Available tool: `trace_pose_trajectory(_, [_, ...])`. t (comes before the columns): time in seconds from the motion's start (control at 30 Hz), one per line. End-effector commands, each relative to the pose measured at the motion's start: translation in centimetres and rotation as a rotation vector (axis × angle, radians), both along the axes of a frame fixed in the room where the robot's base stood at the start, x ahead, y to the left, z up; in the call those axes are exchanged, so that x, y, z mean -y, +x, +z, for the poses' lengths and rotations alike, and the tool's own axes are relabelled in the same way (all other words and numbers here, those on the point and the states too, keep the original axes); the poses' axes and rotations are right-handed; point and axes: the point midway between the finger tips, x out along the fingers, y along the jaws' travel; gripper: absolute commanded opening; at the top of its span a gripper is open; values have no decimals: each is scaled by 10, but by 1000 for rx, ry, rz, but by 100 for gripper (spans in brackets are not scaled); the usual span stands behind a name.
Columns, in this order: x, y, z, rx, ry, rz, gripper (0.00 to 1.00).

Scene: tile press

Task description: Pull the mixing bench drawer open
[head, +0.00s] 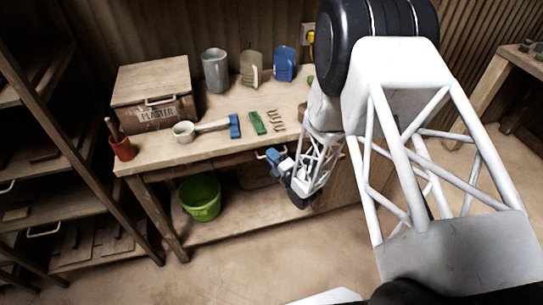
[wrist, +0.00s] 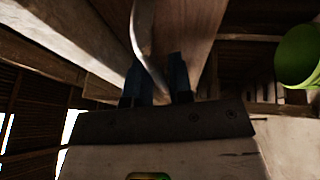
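The mixing bench (head: 215,143) has a drawer under its top, with a wooden front (wrist: 182,25) in the wrist view. The drawer's pale curved handle (head: 262,154) shows beside my gripper in the head view. In the wrist view the handle (wrist: 146,42) runs down between the two blue fingers. My gripper (head: 274,160) is at the handle, fingers apart on either side of it. It also shows in the wrist view (wrist: 160,82), with a gap between the fingers. Whether a finger touches the handle is hard to tell. My arm hides part of the drawer front.
A green bucket (head: 201,198) sits on the lower shelf. Shelving (head: 60,215) stands left; floor in front is clear.

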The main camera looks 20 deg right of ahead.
Motion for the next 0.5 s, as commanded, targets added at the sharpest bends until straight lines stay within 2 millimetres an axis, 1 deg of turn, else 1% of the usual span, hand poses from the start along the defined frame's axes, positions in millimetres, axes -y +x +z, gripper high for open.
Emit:
trace_pose_trajectory(0.1, [-1, 3, 1, 0, 0, -1, 20])
trace_pose_trajectory(0.37, [-1, 4, 1, 0, 0, -1, 20])
trace_pose_trajectory(0.47, [-1, 4, 1, 0, 0, -1, 7])
trace_pose_trajectory(0.5, [-1, 4, 1, 0, 0, -1, 0])
